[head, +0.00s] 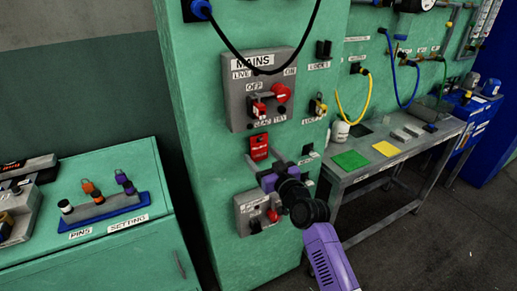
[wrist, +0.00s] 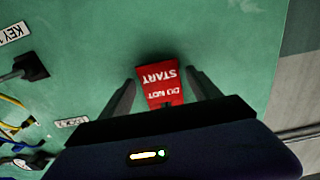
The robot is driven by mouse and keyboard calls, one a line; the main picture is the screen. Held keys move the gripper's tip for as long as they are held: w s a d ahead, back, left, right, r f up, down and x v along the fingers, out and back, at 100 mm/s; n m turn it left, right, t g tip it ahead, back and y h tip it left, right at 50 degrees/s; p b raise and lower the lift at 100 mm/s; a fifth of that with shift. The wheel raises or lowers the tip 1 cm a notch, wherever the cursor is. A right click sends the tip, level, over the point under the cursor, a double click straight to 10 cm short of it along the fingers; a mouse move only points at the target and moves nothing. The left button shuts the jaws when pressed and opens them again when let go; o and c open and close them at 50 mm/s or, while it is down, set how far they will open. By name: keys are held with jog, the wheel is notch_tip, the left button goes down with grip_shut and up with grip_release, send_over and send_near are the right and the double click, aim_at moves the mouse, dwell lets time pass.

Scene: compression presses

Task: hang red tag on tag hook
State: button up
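The red tag (head: 258,143), lettered "DO NOT START", is against the green panel, below the grey MAINS box. In the wrist view the tag (wrist: 161,86) appears upside down between my gripper's two dark fingers. My gripper (wrist: 161,76) is open, with a narrow green gap on each side of the tag. In the head view my gripper (head: 265,160) is just below the tag, close to the panel. The tag hook cannot be made out in either view; I cannot tell what holds the tag.
The MAINS box (head: 263,88) with red switch parts is above, and a smaller grey box (head: 257,210) with a red knob is below. A black cable (head: 232,48) loops over the MAINS box. A grey bench (head: 345,180) stands right; a green cabinet (head: 95,245) stands left.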

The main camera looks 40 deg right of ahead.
aim_at(260, 151)
jog(key=c, duration=0.8)
jog(key=shift+r+p, duration=0.4)
jog(key=shift+r, duration=0.25)
jog(key=shift+s+a, duration=0.1)
jog(key=shift+s, duration=0.25)
jog(key=shift+s+a, duration=0.1)
jog(key=shift+s, duration=0.2)
jog(key=shift+s+a, duration=0.1)
jog(key=shift+s, duration=0.25)
jog(key=shift+s+a+b, duration=0.1)
jog(key=shift+s+b, duration=0.2)
jog(key=shift+s, duration=0.05)
jog(key=shift+s+a, duration=0.1)
jog(key=shift+s, duration=0.2)
jog(key=shift+s, duration=0.35)
